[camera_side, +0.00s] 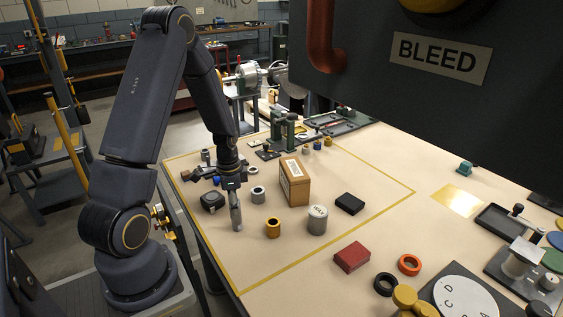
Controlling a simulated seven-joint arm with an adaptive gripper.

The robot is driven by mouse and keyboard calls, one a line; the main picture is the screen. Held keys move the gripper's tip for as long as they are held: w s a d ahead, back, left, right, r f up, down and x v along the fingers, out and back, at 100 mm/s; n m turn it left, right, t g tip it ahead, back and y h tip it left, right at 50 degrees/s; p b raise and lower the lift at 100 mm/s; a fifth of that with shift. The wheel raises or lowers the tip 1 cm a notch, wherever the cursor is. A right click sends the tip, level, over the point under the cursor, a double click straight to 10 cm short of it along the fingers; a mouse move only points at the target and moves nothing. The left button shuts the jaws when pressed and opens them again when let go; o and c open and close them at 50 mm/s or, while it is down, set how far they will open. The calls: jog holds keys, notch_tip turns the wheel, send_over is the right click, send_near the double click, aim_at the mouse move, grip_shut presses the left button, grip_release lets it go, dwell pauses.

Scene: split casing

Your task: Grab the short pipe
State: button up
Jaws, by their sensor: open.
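Several short round parts stand on the table, and I cannot tell for sure which one is the short pipe. A grey hollow piece (258,195) stands just right of my gripper, and a brass hollow piece (273,228) stands nearer the front. A slim grey upright cylinder (236,213) shows directly below my gripper. My gripper (231,184) points down at the left part of the marked area. It is open. Its fingertips are small and dark here, and I cannot tell whether they touch the slim cylinder.
A dark round-cornered object (212,201) lies close on the left. A red block (352,257) lies at the front. Bare table lies between these.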

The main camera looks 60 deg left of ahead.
jog(key=f, duration=0.5)
jog(key=shift+w+d+f, duration=0.15)
jog(key=shift+w, duration=0.05)
grip_shut()
dwell(0.3)
